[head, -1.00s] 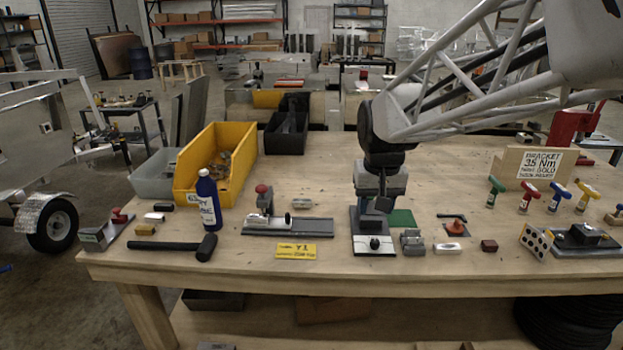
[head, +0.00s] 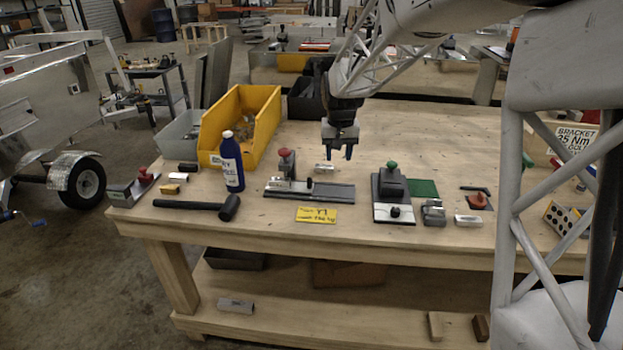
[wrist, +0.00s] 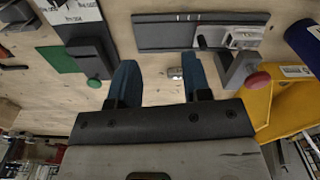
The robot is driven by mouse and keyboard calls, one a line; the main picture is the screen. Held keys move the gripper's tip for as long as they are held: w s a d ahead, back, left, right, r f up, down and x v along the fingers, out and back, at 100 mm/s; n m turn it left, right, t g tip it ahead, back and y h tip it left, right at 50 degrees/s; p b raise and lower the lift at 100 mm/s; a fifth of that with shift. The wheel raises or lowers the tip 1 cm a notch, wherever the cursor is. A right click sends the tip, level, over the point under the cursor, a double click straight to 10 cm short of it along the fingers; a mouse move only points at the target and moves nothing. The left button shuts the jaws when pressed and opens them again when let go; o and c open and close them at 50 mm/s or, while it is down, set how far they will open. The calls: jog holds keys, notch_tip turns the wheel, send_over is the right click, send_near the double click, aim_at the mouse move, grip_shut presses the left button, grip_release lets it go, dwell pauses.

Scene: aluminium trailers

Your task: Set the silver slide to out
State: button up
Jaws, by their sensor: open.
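The silver slide (head: 289,185) is a small bright carriage on the left part of a dark grey rail (head: 335,194), with a black knob (head: 309,183) at its right side. A post with a red knob (head: 286,153) stands behind it. In the wrist view the slide (wrist: 243,38) is at upper right, with the rail (wrist: 165,32) running left from it. My gripper (head: 338,154) is open and empty, pointing down above the table behind the rail's right half, apart from it. In the wrist view a small silver block (wrist: 175,73) shows between the blue fingers (wrist: 158,70).
Right of the rail stands a black fixture with a green knob (head: 391,166). A blue bottle (head: 232,165), hammer (head: 195,206) and yellow bin (head: 262,120) are at left. A yellow card (head: 317,215) lies in front. Table behind the rail is mostly clear.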

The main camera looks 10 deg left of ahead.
send_over(310, 178)
jog(key=shift+g, duration=0.3)
notch_tip(310, 178, down, 9)
jog(key=shift+a+r, duration=0.1)
jog(key=shift+r, duration=0.1)
jog(key=shift+f, duration=3.9)
jog(key=shift+c, duration=0.2)
grip_shut()
